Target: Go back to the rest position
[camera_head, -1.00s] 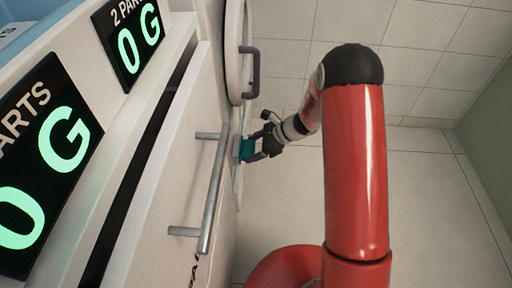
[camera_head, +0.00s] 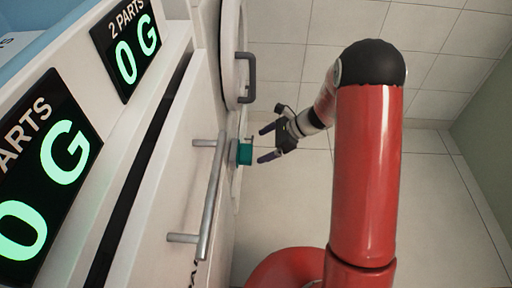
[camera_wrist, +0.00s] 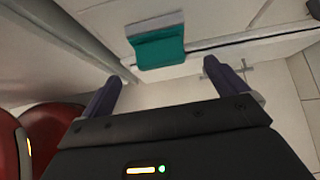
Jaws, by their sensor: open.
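My gripper (camera_head: 265,144) is open and empty in the head view, to the right of a teal block (camera_head: 245,153) on the white cabinet front. A small gap shows between the fingers and the block. In the wrist view my two purple-grey fingers (camera_wrist: 160,78) are spread apart, and the teal block (camera_wrist: 160,52), with a grey strip along its top, lies beyond them, touching neither finger.
A long bar handle (camera_head: 213,195) sticks out from the white front, and a dark handle (camera_head: 248,78) is on a round door above. Displays reading "0 G" (camera_head: 128,45) stand at the left. Tiled floor (camera_head: 290,205) to the right is clear.

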